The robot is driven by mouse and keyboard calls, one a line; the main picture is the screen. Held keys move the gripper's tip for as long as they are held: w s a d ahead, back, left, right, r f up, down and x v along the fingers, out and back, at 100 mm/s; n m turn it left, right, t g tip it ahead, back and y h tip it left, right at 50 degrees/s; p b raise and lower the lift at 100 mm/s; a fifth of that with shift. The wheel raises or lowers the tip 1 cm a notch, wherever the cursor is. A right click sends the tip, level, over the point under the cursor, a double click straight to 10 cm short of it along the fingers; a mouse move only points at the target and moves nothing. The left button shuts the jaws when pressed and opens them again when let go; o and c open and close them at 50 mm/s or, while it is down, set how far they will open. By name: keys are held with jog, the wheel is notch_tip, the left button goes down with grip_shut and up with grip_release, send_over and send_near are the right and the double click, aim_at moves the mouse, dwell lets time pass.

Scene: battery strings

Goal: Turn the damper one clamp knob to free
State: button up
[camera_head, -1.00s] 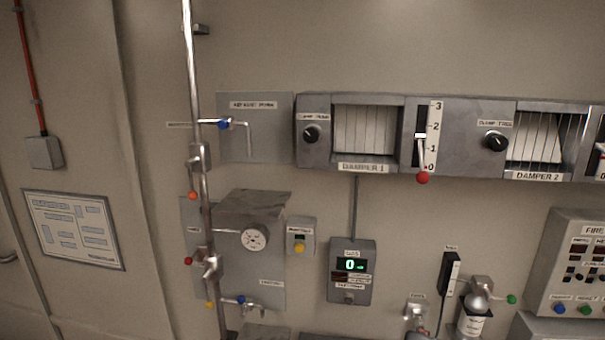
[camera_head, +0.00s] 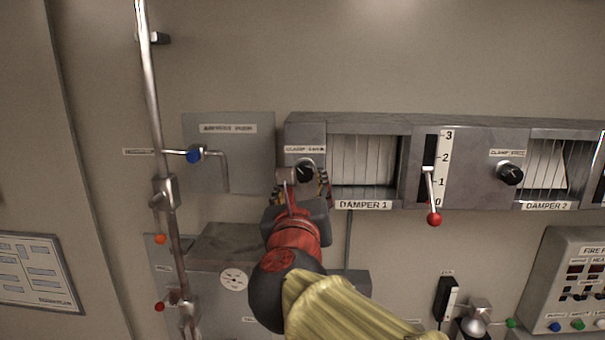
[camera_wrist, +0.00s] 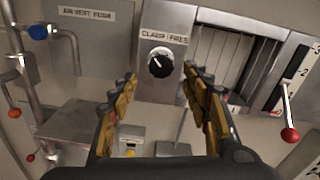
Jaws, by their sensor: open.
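The damper one clamp knob (camera_head: 304,171) is a round black knob with a pale pointer line. It sits on a grey panel left of the Damper 1 grille (camera_head: 362,163). In the wrist view the knob (camera_wrist: 161,62) is below a "CLAMP | FREE" label (camera_wrist: 164,36), and its pointer leans to the upper left, toward the clamp side. My gripper (camera_head: 302,186) is at the knob's panel in the head view. In the wrist view my gripper (camera_wrist: 160,82) is open, its two fingers on either side below the knob. Nothing is between them. I cannot tell whether a fingertip touches the panel.
A lever with a red ball (camera_head: 434,218) is right of the Damper 1 grille. A pipe with a blue-knobbed valve (camera_head: 194,155) is at the left. A second black knob (camera_head: 510,173) is further right. The wall above the damper box is clear.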

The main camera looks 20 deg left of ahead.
aim_at(304, 175)
jog(key=p+x, duration=0.1)
jog(key=x, duration=0.5)
jog(key=shift+w, duration=0.35)
jog(key=shift+d, duration=0.1)
jog(key=shift+c, duration=0.8)
jog(key=c, duration=1)
